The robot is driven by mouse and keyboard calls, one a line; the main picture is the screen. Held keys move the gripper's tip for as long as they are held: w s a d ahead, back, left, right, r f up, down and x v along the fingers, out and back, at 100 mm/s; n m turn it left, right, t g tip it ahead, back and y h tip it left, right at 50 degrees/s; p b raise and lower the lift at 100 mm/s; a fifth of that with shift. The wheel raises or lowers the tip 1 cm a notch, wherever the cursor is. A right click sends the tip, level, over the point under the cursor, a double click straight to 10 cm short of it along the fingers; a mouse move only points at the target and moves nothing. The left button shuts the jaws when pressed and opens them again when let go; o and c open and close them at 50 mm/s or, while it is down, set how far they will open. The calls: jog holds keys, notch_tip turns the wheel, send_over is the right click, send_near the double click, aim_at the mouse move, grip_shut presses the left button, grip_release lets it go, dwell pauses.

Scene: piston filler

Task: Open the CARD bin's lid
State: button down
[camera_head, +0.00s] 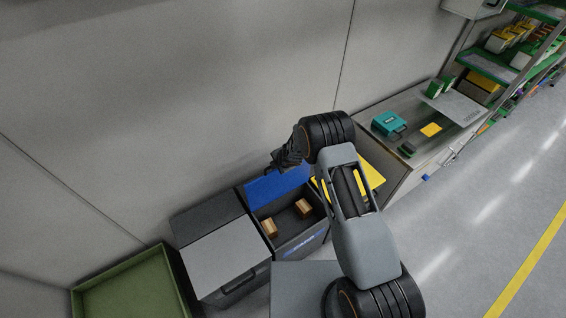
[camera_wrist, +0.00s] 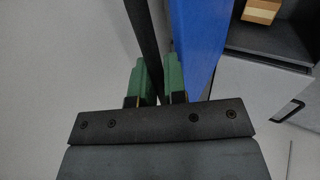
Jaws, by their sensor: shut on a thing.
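The bin with the blue lid (camera_head: 281,184) stands open in the head view, with small brown boxes (camera_head: 304,207) inside. The blue lid stands raised at the back, near the wall, and shows as a blue panel (camera_wrist: 199,45) in the wrist view. My gripper (camera_head: 287,158) is at the lid's upper edge. In the wrist view my green fingertips (camera_wrist: 158,80) are shut on a dark bar (camera_wrist: 145,40) running beside the blue panel, seemingly the lid's handle.
A bin with a grey lid (camera_head: 228,257) is shut on the left, beside a green open crate (camera_head: 130,288). A yellow lid (camera_head: 368,175) lies right of the open bin, partly behind my arm. A bench with a teal case (camera_head: 388,123) stands further right. The wall is close behind.

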jog(key=shift+w+a, duration=0.25)
dwell(0.3)
jog(key=c, duration=1.2)
grip_release()
jog(key=p+v, duration=0.1)
jog(key=v, duration=1.2)
jog(key=shift+s+d+r, duration=0.15)
jog(key=shift+s+r, duration=0.05)
jog(key=shift+r, duration=0.15)
